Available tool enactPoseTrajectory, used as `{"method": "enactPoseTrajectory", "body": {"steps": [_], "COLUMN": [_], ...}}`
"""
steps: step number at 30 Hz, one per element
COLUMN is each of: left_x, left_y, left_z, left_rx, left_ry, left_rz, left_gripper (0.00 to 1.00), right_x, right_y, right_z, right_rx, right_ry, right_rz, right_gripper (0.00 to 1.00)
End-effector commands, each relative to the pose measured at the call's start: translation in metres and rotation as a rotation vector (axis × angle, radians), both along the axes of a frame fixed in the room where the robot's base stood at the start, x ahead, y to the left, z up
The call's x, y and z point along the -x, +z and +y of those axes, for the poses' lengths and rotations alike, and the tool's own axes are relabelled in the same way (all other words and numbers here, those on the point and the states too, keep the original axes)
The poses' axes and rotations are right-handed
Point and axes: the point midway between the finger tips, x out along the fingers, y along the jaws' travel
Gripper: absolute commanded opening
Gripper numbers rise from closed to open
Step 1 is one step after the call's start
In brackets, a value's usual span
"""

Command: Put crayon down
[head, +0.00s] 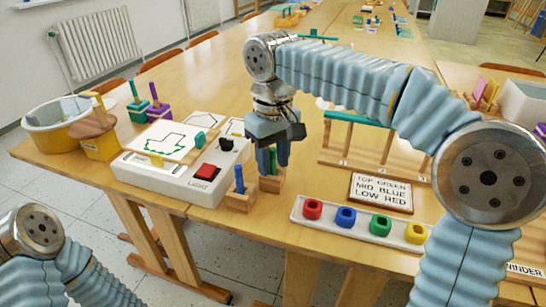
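A green crayon (273,161) stands upright at a small wooden block holder (270,185) near the table's middle front. My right gripper (273,163) points down over it, its two fingers close against the crayon's sides; they partly hide it. The crayon's lower end is at the holder, and how deep it sits is hidden. Beside it on the left, a blue crayon (239,178) stands upright in another wooden holder (239,203). My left gripper is out of view; only part of that arm shows at lower left.
A white light box (160,183) with a red switch (205,171) is left of the holders. A white tray (296,213) of coloured pieces and a lettered sign (382,193) lie to the right. A wooden rack (372,165) stands behind the sign. The table's front edge is close.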

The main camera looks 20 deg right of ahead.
Motion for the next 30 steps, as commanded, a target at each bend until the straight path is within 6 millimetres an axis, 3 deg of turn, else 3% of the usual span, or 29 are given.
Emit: {"method": "enactPoseTrajectory", "body": {"steps": [8,11,22,30], "left_x": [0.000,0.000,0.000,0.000], "left_y": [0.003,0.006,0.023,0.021], "left_z": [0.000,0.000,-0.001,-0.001], "left_rx": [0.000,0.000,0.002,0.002], "left_ry": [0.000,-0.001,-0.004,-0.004], "left_rz": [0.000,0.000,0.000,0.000], "left_gripper": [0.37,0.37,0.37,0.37], "right_x": [0.000,-0.001,-0.001,-0.001], "right_y": [0.006,0.021,0.103,0.123], "right_z": [0.000,0.000,0.001,0.000], "right_rx": [0.000,-0.001,-0.001,0.000], "right_ry": [0.000,0.000,0.001,0.000], "right_rz": [-0.001,-0.003,-0.003,-0.001], "right_gripper": [0.39,0.39,0.39,0.39]}}
